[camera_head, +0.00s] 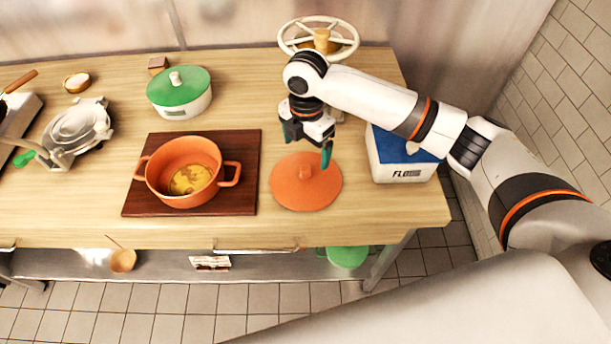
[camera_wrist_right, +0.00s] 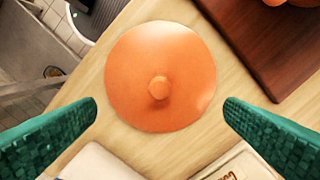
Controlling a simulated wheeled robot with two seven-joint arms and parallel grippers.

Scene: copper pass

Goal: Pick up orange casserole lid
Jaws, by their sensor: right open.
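The orange casserole lid (camera_head: 291,188) lies flat on the wooden table, to the right of the dark board. Its round knob faces up. It also shows whole in the right wrist view (camera_wrist_right: 185,60), between and beyond the fingers. My right gripper (camera_head: 307,150) is open and empty, above the far edge of the lid. In the right wrist view my green fingertips (camera_wrist_right: 160,108) are spread wide, one on each side of the lid's near edge. The orange casserole pot (camera_head: 160,178) stands uncovered on the board with something yellow inside. My left gripper is not in view.
The dark wooden board (camera_head: 240,150) lies left of the lid. A blue and white box marked FLO (camera_head: 400,173) stands to its right. A white pot with a green lid (camera_head: 180,88) and a white wheel-shaped stand (camera_head: 290,40) are farther back. The table's front edge is close.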

